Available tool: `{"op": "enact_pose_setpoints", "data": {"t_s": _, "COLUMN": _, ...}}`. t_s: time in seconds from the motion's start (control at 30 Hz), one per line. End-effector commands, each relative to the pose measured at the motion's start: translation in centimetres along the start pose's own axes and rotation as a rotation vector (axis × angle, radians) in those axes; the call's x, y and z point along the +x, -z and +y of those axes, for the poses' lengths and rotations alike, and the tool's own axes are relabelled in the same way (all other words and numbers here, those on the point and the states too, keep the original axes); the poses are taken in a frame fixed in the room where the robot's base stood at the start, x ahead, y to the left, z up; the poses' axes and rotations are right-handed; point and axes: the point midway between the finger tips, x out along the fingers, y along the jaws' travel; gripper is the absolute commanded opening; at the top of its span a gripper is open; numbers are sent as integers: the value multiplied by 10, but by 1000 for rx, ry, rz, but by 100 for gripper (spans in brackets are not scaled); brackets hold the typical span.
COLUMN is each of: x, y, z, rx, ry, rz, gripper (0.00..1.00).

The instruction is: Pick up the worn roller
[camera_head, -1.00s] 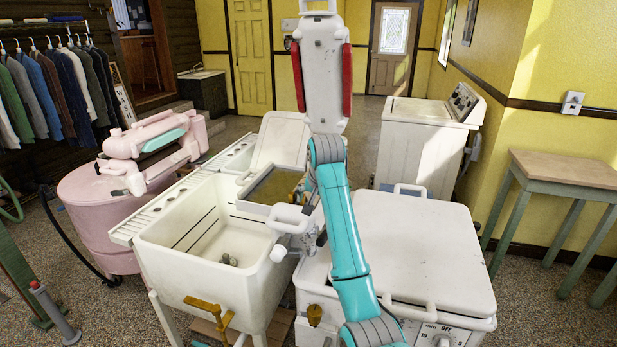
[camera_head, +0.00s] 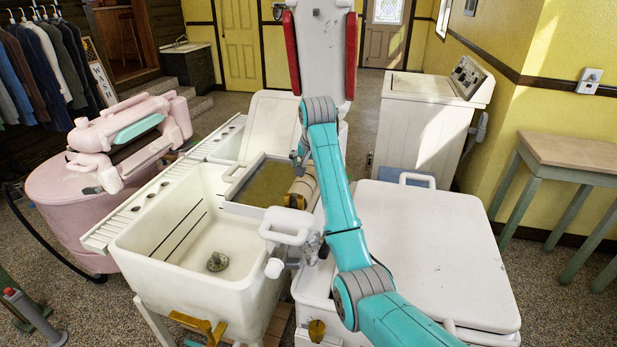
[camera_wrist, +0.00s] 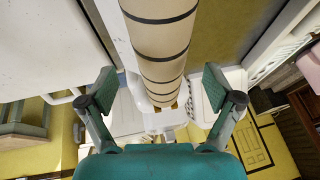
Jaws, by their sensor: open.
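The worn roller (camera_wrist: 160,45) is a tan cylinder with dark bands. In the wrist view it runs from the top edge down between my gripper's fingers. In the head view part of the roller (camera_head: 304,184) shows beside my teal arm, by the right edge of the basin with murky brown liquid (camera_head: 262,186); my arm hides the rest. My gripper (camera_wrist: 160,86) is open, with one green-padded finger on each side of the roller. Gaps show between both pads and the roller. In the head view my gripper is mostly hidden behind my arm.
A white double tub (camera_head: 140,262) stands left of my arm, and a pink wringer washer (camera_head: 80,205) beyond it. A white-lidded washer (camera_head: 425,240) is close on the right. A green-legged table (camera_head: 575,153) stands by the yellow wall.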

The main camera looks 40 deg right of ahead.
Motion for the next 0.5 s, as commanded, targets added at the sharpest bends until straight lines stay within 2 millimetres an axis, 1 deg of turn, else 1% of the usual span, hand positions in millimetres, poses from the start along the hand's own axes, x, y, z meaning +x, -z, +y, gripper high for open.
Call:
{"op": "enact_pose_setpoints", "data": {"t_s": 0.03, "x": 5, "y": 0, "z": 0, "rx": 0, "ry": 0, "rz": -1, "gripper": 90}}
{"op": "enact_pose_setpoints", "data": {"t_s": 0.27, "x": 20, "y": 0, "z": 0, "rx": 0, "ry": 0, "rz": -1, "gripper": 90}}
{"op": "enact_pose_setpoints", "data": {"t_s": 0.5, "x": 53, "y": 2, "z": -1, "rx": 0, "ry": -1, "rz": -2, "gripper": 90}}
